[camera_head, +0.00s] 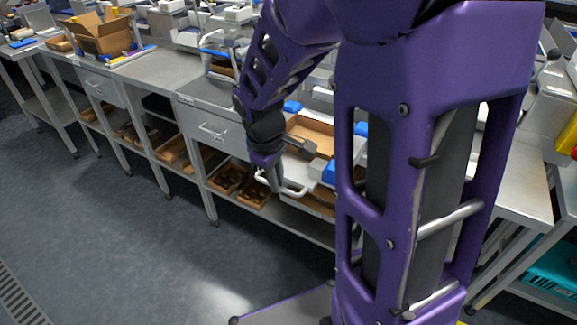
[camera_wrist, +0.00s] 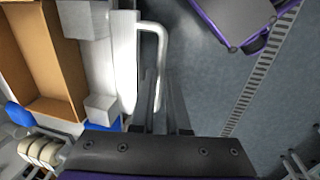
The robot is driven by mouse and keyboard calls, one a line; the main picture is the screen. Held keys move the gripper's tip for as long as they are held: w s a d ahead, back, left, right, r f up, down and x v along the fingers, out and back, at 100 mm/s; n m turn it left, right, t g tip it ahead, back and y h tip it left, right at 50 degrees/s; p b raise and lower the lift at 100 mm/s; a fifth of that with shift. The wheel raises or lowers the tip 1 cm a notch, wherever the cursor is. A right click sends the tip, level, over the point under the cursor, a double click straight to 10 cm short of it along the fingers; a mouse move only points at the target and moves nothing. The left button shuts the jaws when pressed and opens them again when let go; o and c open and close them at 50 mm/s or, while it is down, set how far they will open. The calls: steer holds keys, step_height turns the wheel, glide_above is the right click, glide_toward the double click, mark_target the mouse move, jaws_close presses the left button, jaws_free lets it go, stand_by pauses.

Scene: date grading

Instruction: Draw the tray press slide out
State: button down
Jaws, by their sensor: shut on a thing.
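The tray press slide (camera_wrist: 123,60) shows in the wrist view as a pale drawer with a white front. Its bar handle (camera_wrist: 162,55) stands off that front. In the wrist view, my gripper (camera_wrist: 162,108) is shut on the handle, with a dark finger on each side of the bar.
An open brown box (camera_wrist: 48,60), pale blocks and blue pieces are behind the slide's front. A closed drawer (camera_head: 214,130) is to the left. Shelves below hold brown trays (camera_head: 228,180). The floor (camera_head: 150,245) in front is clear.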

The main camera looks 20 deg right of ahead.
steer(key=shift+s+a, duration=0.55)
steer(key=shift+a, duration=0.25)
steer(key=c, duration=1.2)
jaws_free()
